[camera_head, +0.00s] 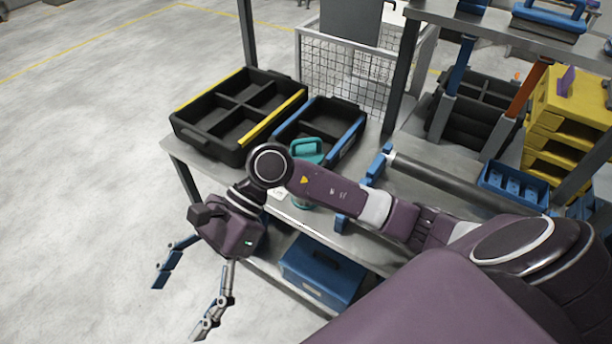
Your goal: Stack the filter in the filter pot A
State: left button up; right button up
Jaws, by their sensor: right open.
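A teal piece with a handle-like top (306,149) stands on the grey metal table, partly hidden behind my right arm. A little teal also shows below the arm. I cannot tell whether it is the filter or filter pot A; no other clear filter or pot shows. A small white label lies beside the teal base, partly hidden by my arm. My right gripper (182,306) is open and empty, its fingers spread, out past the table's front left edge and well apart from the teal piece. My left gripper is not in view.
A black divided tray with yellow edges (185,138) and a smaller black, blue-edged tray (352,135) stand at the back. A grey bar with blue ends (440,176) lies right. A blue box (322,272) sits on the lower shelf. Open floor lies left.

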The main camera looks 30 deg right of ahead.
aim_at(305, 149)
jog(key=w+d+f+n+t+h, duration=0.25)
jog(key=w+d+f+h, duration=0.3)
jog(key=d, duration=0.45)
jog(key=w+d+r+t+h, duration=0.1)
jog(key=w+d+h, duration=0.2)
jog(key=d, duration=0.5)
jog(key=w+d+r+n+t+h, duration=0.1)
jog(key=w+d+r+h, duration=0.1)
jog(key=d, duration=0.6)
jog(key=w+d+r+n+t+h, duration=0.1)
jog(key=w+d+r+h, duration=0.1)
jog(key=w+d+h, duration=0.2)
jog(key=shift+w+d+r, duration=0.1)
jog(key=shift+w+d, duration=0.2)
jog(key=shift+d, duration=0.65)
jog(key=shift+w+d+r, duration=0.1)
jog(key=shift+w+d, duration=0.15)
jog(key=shift+d, duration=0.7)
jog(key=w+p+x, duration=0.1)
jog(key=p+x, duration=0.1)
jog(key=x, duration=0.5)
jog(key=shift+d+f, duration=0.15)
jog(key=shift+d, duration=0.05)
jog(key=shift+t+h, duration=0.25)
jog(key=shift+c, duration=0.5)
jog(key=c, duration=1.5)
jog(key=shift+c, duration=0.2)
